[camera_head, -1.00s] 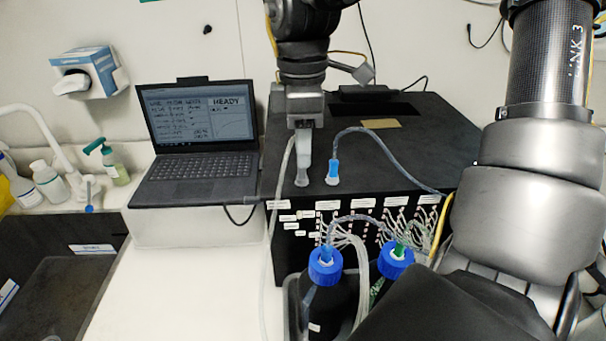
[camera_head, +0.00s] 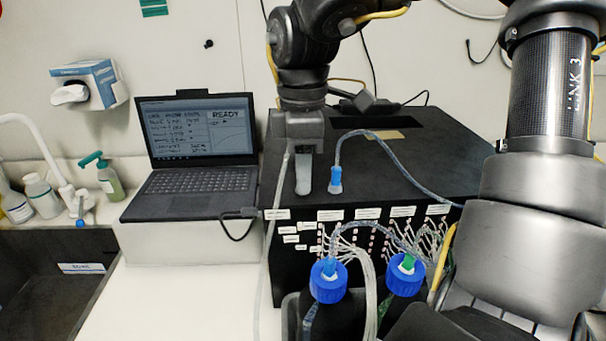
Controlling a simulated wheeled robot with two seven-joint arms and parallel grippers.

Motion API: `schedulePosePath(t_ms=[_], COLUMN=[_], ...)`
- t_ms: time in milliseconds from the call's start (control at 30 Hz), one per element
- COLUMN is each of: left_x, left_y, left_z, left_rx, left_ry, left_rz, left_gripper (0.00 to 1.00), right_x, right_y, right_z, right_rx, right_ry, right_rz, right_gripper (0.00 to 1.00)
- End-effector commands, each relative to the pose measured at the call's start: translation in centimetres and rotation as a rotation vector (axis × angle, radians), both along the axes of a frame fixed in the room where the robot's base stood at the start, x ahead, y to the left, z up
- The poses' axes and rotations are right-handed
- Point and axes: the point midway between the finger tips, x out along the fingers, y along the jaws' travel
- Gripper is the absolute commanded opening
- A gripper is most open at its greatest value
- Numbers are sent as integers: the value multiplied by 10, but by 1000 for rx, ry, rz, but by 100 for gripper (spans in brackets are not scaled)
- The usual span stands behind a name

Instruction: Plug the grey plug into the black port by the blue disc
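My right gripper (camera_head: 304,178) points down from the top centre, its pale fingers at the top of the black box (camera_head: 420,165) near its front left edge. I cannot tell its opening. A grey plug is not distinct here; a pale tube (camera_head: 277,205) runs beside the fingers and down the box's left front, and its upper end is hidden. A blue plug (camera_head: 335,182) with a clear bluish tube stands just right of the fingers, apart from them. I cannot pick out the black port or a blue disc on the box. My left gripper is not in view.
Two blue-capped bottles (camera_head: 328,281) with tubes stand before the box's labelled, tube-crowded front. A laptop (camera_head: 190,180) reading READY stands to the left. Soap bottles and a sink (camera_head: 50,270) are farther left. My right arm's links fill the right side. The white bench at front left is clear.

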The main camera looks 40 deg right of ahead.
Motion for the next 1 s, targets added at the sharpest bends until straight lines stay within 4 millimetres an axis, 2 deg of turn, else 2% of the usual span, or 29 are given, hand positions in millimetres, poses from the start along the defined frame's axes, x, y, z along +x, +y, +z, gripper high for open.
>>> schedulePosePath(t_ms=[300,1000], left_x=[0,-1], left_y=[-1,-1], left_z=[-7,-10], left_rx=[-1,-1], left_ry=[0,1], left_rz=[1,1], left_gripper=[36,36], right_x=[0,0], right_y=[0,0], right_z=[-1,-1], right_rx=[-1,0], right_ry=[-2,0], right_rz=[-1,0], right_gripper=[35,35])
